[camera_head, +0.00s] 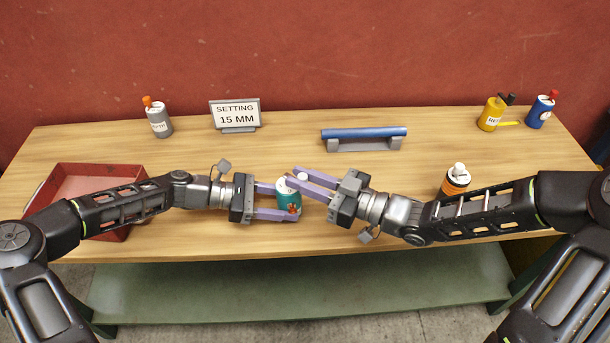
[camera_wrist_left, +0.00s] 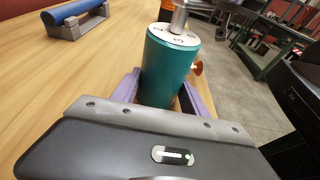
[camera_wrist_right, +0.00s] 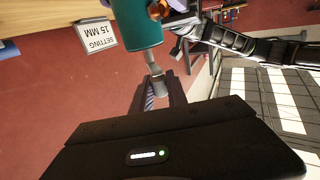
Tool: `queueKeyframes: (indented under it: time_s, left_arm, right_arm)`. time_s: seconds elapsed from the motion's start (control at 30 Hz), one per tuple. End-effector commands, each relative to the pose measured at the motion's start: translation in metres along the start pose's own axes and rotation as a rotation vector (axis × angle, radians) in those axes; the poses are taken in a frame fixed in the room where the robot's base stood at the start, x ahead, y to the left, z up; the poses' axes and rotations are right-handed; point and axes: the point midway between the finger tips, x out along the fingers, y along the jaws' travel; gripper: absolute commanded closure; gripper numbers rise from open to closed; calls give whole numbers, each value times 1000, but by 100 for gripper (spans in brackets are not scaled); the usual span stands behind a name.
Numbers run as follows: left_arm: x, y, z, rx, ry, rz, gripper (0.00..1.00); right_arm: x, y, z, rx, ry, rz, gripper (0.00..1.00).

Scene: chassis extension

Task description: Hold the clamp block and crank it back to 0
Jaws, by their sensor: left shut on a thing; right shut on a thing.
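The clamp block is a teal cylinder (camera_head: 289,196) with a white marked top and a small reddish-brown knob on its side. My left gripper (camera_head: 288,202) is shut on the teal body, one finger on each side; it also shows in the left wrist view (camera_wrist_left: 163,75). A silver crank (camera_wrist_left: 180,17) rises from the white top. My right gripper (camera_head: 297,176) is shut on the crank's end over the block. The right wrist view shows the silver crank (camera_wrist_right: 154,68) running between its fingers. The sign (camera_head: 237,115) reads "SETTING 15 MM".
A red tray (camera_head: 75,180) lies partly under my left arm. A blue bar on a grey stand (camera_head: 364,137) is behind the grippers. A grey bottle (camera_head: 159,120), yellow can (camera_head: 491,113), blue can (camera_head: 540,110) and orange-black bottle (camera_head: 455,180) stand on the wooden table.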

Motion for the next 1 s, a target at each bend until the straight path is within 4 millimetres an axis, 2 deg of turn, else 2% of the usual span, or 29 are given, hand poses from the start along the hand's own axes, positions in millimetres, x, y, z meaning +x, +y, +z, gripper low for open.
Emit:
queueKeyframes:
  time_s: [0.1, 0.4, 0.93, 0.97, 1.0]
  left_arm:
    - [1, -1, 0, 0, 0, -2, 71]
    - [1, -1, 0, 0, 0, -2, 71]
    - [0, 0, -1, 1, 1, -1, 71]
    - [0, 0, 0, 1, 1, 0, 71]
    - [0, 0, 0, 1, 1, 0, 71]
  right_arm:
    - [3, -8, -2, 3, 4, 75, 100]
    - [6, -13, -2, 0, 7, 232, 100]
    - [4, -11, 0, -2, -1, 275, 100]
    - [4, -11, 0, -2, -1, 275, 79]
    - [4, -11, 0, -2, -1, 275, 76]
